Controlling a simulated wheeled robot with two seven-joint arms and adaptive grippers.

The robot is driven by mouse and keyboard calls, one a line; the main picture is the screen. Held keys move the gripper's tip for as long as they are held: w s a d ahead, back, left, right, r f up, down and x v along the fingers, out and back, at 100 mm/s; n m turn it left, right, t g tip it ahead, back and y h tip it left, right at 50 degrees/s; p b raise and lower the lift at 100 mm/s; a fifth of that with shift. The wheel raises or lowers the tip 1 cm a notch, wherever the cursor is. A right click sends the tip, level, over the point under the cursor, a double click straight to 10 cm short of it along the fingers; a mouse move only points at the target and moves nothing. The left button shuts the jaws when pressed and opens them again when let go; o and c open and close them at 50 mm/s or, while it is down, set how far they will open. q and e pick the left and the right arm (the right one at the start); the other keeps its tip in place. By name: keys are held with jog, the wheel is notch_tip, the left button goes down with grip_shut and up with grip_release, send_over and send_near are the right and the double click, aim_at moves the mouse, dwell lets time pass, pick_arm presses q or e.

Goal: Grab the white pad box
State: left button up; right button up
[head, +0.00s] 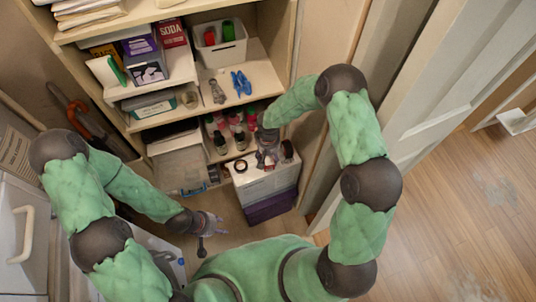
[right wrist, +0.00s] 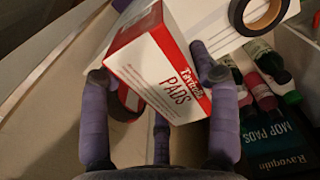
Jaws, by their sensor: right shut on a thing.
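The white pad box (right wrist: 172,75), white with red sides and the word "PADS", fills the middle of the right wrist view. My right gripper (right wrist: 158,92) is shut on it, with one purple finger against each side and a third finger below. In the head view my right gripper (head: 267,155) is at the lower shelf, over a white box top; the pad box cannot be clearly made out there. My left gripper (head: 208,223) hangs low in front of the shelves, fingers spread, empty and away from the pad box.
A black tape roll (right wrist: 254,12) lies on a white surface close to the pad box. Bottles (right wrist: 268,65) and a dark mop pads box (right wrist: 275,137) are to its right. A white door (head: 425,85) is at the right.

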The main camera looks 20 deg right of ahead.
aim_at(269, 160)
jog(key=s+r, duration=0.1)
jog(key=r, duration=0.1)
jog(key=s+r, duration=0.1)
jog(key=r, duration=0.1)
jog(key=shift+s+a+p, duration=0.3)
jog(key=shift+s+p, duration=0.05)
jog(key=shift+p, duration=0.05)
jog(key=s+a+r, duration=0.1)
jog(key=s+r, duration=0.2)
jog(key=s, duration=0.5)
jog(key=shift+s+a+r+p, duration=0.25)
jog(key=shift+s+a+p, duration=0.1)
jog(key=shift+s+a, duration=0.05)
